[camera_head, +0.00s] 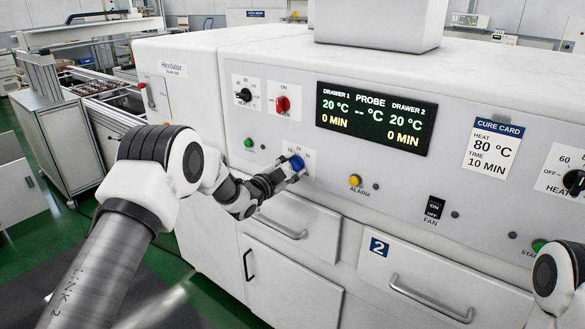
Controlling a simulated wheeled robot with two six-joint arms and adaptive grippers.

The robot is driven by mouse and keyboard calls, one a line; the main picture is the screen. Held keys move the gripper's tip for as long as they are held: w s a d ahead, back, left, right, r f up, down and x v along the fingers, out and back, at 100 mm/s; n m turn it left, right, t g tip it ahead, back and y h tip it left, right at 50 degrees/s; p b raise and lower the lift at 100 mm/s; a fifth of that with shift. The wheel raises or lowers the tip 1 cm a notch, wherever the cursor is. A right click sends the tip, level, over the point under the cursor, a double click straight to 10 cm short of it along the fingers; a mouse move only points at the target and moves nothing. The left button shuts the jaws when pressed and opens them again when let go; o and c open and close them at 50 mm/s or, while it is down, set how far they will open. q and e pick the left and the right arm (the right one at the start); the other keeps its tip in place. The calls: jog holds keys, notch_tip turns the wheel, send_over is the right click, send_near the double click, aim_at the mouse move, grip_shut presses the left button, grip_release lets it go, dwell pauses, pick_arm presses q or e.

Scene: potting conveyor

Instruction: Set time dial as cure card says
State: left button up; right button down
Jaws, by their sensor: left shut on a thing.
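The cure card (491,149) on the machine's front reads heat 80 °C and time 10 MIN. A blue dial (296,162) sits on a white scale plate (300,150) left of centre, below the display. The plate's markings are partly hidden and too small to read. My left gripper (290,171) reaches in from the left and is shut on the blue dial. The display (374,118) shows drawer 1 at 20 °C, 0 MIN and drawer 2 at 20 °C, 0 MIN. My right gripper is out of view; only part of that arm shows at the lower right edge.
A red knob (282,104) and a black knob (243,95) sit above the dial. A yellow alarm button (355,181), a fan switch (434,209) and a black heat dial (573,182) are to the right. Drawer handles (430,300) stick out below.

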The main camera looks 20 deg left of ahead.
pick_arm(q)
jog(key=o, duration=1.1)
jog(key=shift+o, duration=0.2)
jog(key=v, duration=1.2)
